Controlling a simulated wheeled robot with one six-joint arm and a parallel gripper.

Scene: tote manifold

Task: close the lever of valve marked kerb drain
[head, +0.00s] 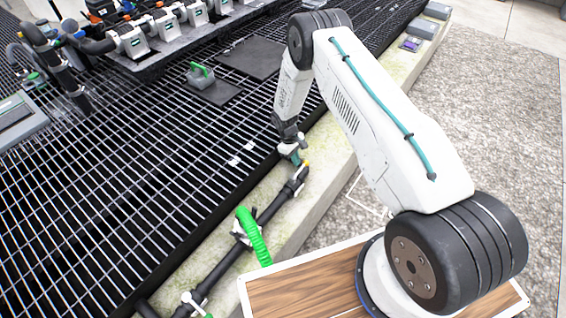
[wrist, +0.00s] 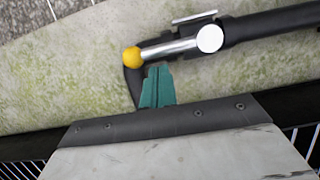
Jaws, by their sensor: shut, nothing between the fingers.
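A valve with a silver lever (wrist: 172,47) tipped by a yellow ball knob (wrist: 132,57) sits on a black pipe (wrist: 270,22) in the wrist view. The lever reaches left from a round pale hub (wrist: 209,38), roughly in line with the pipe. In the head view the yellow knob (head: 306,163) shows at the pipe's upper end. No kerb drain marking is readable. My gripper (wrist: 157,72), with teal fingers, is shut and empty. Its tips are just below the lever in the wrist view, close to the knob; I cannot tell whether they touch. It also shows in the head view (head: 296,160).
The pipe runs along a mossy concrete kerb (head: 215,232). A green hose (head: 253,236) rises beside it, and another pale valve handle (head: 190,300) is lower down. Black grating (head: 150,190) lies left, with a green-handled block (head: 201,83). Gravel (head: 490,130) lies right.

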